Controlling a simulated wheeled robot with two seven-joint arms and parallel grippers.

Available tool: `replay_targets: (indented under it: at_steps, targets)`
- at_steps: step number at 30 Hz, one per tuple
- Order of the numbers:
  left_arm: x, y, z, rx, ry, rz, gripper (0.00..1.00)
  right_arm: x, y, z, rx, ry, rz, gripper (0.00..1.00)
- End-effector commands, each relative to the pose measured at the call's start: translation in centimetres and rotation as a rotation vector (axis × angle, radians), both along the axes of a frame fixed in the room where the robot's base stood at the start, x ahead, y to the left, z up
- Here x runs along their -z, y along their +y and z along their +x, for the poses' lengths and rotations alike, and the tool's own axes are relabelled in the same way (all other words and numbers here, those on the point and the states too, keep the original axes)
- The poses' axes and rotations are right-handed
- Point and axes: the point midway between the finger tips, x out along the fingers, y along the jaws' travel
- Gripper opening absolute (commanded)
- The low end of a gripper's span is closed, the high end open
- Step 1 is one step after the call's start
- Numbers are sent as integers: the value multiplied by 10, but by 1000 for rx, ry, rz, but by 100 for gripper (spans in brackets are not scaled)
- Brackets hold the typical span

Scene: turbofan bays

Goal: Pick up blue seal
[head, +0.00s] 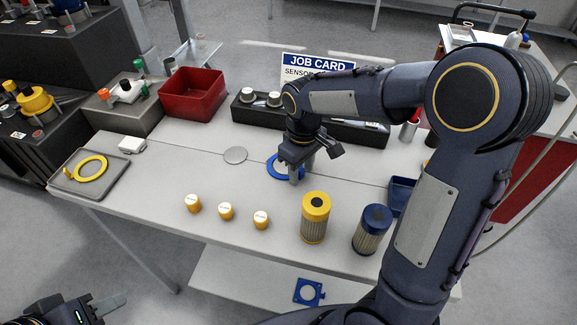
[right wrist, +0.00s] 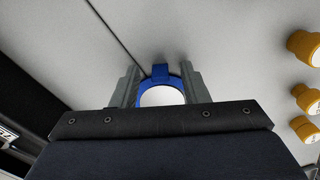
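The blue seal (head: 272,168) is a flat blue ring lying on the white table, partly hidden by my right gripper (head: 298,174) in the head view. In the right wrist view the seal (right wrist: 160,72) shows its square tab and part of its ring between the two grey fingers of my right gripper (right wrist: 160,90). These fingers stand apart, one on each side of the seal, with gaps visible beside the tab. The lower part of the ring is hidden by the gripper body. My left gripper (head: 108,304) is at the bottom left, off the table and away from the seal.
A yellow ring (head: 91,168) lies on a grey tray (head: 112,183) at the left. A red bin (head: 193,94) and black block (head: 360,133) are behind.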

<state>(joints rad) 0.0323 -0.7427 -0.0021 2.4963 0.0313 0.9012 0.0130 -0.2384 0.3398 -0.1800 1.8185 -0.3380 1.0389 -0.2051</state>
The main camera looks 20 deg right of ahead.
Motion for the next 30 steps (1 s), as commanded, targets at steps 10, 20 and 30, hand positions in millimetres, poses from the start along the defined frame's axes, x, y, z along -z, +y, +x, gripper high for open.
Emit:
replay_targets:
  at_steps: [10,20,30]
  targets:
    - [0,0,0,0,0,0,36,0,0,0,0,-1,0,0]
    - [0,0,0,0,0,0,36,-4,0,0,0,-1,0,0]
    - [0,0,0,0,0,0,36,-50,14,-7,-5,-6,3,0]
